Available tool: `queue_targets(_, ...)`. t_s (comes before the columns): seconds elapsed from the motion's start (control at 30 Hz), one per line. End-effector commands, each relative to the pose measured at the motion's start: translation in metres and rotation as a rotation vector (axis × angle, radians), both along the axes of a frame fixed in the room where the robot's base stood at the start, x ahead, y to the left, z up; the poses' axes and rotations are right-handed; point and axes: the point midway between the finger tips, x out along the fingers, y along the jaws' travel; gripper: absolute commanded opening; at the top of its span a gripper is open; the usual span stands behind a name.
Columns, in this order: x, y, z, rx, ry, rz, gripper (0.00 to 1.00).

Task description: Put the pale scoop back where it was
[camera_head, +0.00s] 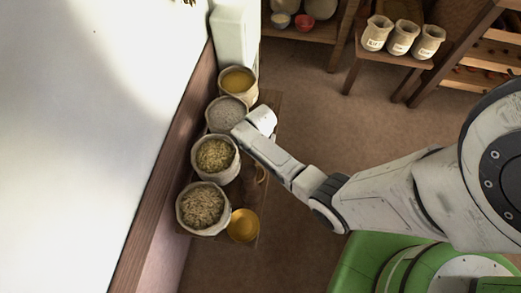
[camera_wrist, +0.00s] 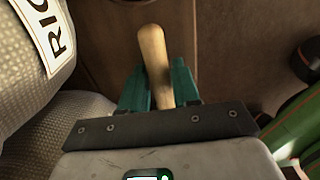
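In the wrist view, a pale wooden handle (camera_wrist: 152,45), apparently the pale scoop's, stands between the teal fingers of my gripper (camera_wrist: 159,84). The fingers press in on it from both sides. The scoop's bowl is hidden. In the head view my gripper (camera_head: 262,121) is beside the open sack of whitish grain (camera_head: 227,112), over the bench's right side; its fingers and the scoop are hidden there. A sack with a label beginning "RIC" (camera_wrist: 35,60) is close on the left in the wrist view.
Other open sacks stand in a row on the wooden bench (camera_head: 263,200): yellow (camera_head: 237,82), and two of golden grain (camera_head: 214,156) (camera_head: 203,207). A yellow bowl (camera_head: 243,226) sits near the front. A white wall is left; open floor (camera_head: 310,110) is right.

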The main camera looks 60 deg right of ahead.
Motion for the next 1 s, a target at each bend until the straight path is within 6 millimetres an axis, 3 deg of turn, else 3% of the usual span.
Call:
queue_targets(0.2,0.000,0.000,0.000,0.000,0.000,0.000,0.52)
queue_targets(0.57,0.001,0.000,0.009,0.000,-0.002,0.000,0.53)
queue_targets(1.0,0.001,0.000,0.093,-0.001,-0.004,0.000,0.53)
